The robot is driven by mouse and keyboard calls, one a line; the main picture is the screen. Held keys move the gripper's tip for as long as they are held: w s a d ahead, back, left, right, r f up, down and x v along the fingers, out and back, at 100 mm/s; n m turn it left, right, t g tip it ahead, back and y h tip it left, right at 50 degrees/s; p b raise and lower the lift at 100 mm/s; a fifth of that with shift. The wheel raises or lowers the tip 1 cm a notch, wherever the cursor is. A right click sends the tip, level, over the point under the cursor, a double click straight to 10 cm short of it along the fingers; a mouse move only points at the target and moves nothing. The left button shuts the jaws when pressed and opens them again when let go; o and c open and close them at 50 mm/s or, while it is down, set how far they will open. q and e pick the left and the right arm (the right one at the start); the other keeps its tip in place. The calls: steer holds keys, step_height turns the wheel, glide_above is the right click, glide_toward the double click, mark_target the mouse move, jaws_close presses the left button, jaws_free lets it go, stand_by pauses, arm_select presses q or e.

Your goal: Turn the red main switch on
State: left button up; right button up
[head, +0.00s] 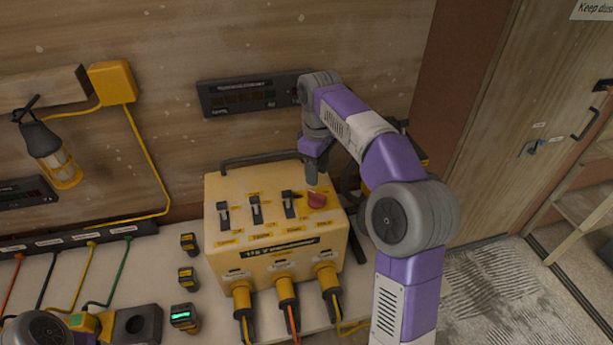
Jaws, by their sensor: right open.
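The red main switch (317,200) is a red rotary knob on the upper right of the yellow transformer box (222,257). The exact angle of the knob is too small to tell. My right gripper (312,180) points down just above and behind the knob, with its jaws open and nothing visible between them. I cannot tell whether its fingertips touch the knob. My left gripper is not in view.
Several black toggle switches (256,208) sit left of the knob. Yellow plugs (285,288) with cables leave the box's front. Small black and yellow battery-like blocks (188,278) stand to its left. A lantern (52,155) hangs on the wooden wall.

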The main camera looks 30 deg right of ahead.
mark_target(317, 194)
steer(key=f, duration=0.2)
steer(key=f+b, duration=0.1)
steer(key=f, duration=0.3)
steer(key=shift+s+f+b, duration=0.2)
steer(key=shift+s+b, duration=0.15)
steer(key=shift+b, duration=0.05)
steer(key=shift+f, duration=0.45)
steer(key=shift+w, duration=0.1)
jaws_close()
